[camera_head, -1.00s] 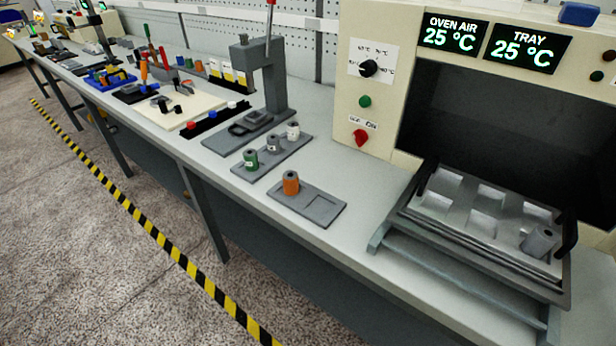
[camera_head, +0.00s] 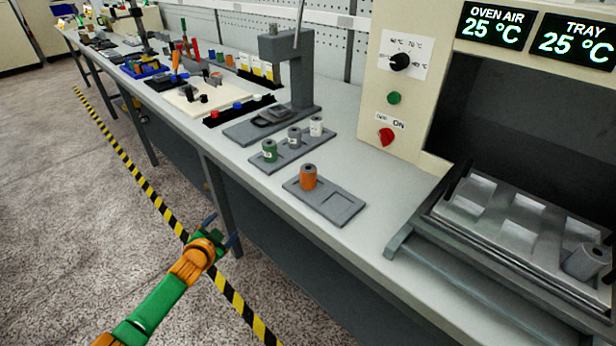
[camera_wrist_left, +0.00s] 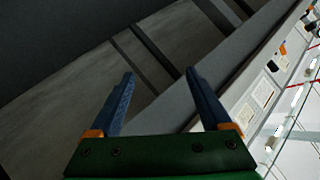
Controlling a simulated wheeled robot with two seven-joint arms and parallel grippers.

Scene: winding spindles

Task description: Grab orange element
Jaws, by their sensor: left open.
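The orange element (camera_head: 308,177) is a small upright cylinder with a dark hole in its top. It stands in the left part of a grey two-place tray (camera_head: 343,205) near the bench's front edge. My left gripper (camera_head: 222,228) is in front of the bench, left of the orange element and apart from it. In the left wrist view its two blue fingers (camera_wrist_left: 158,95) are spread with nothing between them, and the orange element cannot be made out there. My right gripper is not in view.
A holder (camera_head: 290,150) behind the tray carries a green spool (camera_head: 270,151) and grey and white ones. A grey press (camera_head: 286,75) stands behind it. An oven (camera_head: 400,60) with a metal tray (camera_head: 505,225) is at the right. The bench edge lies between my gripper and the tray.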

